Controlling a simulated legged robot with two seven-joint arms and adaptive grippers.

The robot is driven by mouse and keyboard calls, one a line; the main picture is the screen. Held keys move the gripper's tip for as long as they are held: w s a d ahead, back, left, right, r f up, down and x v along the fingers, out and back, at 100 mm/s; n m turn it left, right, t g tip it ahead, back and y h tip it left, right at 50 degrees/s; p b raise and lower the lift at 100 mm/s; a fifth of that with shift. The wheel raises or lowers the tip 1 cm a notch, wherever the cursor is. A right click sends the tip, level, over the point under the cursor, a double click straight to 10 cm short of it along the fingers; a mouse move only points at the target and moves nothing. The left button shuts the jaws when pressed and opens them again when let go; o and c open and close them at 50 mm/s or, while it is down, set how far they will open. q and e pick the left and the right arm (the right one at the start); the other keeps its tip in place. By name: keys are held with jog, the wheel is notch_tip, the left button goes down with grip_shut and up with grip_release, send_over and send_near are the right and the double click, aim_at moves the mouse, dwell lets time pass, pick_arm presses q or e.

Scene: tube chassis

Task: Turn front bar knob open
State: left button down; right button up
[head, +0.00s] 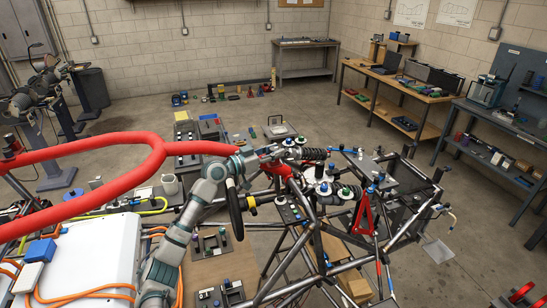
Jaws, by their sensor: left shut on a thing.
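The tube chassis (300,245) stands at the right of centre, a frame of metal tubes with red, black and green-topped parts on it. My left arm reaches up from the bottom, and my left gripper (278,156) is at the upper left front end of the chassis. It is shut on a small part there, which looks like the front bar knob. The fingers mostly hide the knob, so its turn position cannot be told. A black ribbed cylinder (312,155) lies just right of the gripper. My right gripper is not in view.
A thick red tube (100,145) curves across the left, close to my arm. A white box (85,255) with orange cables is at the lower left. Workbenches (400,95) line the back right. Open floor (330,110) lies behind the chassis.

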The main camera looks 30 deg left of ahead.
pick_arm(q)
jog(key=shift+w+d+f, duration=0.1)
jog(key=shift+f, duration=0.4)
jog(key=c, duration=0.9)
grip_release()
jog(key=shift+o, duration=0.4)
jog(key=shift+w, duration=0.25)
jog(key=shift+s+a+r, duration=0.15)
jog(key=shift+s+a, duration=0.25)
jog(key=shift+s, duration=0.1)
jog(key=v, duration=1.1)
jog(key=shift+w+a+f, duration=0.15)
jog(key=shift+f, duration=0.05)
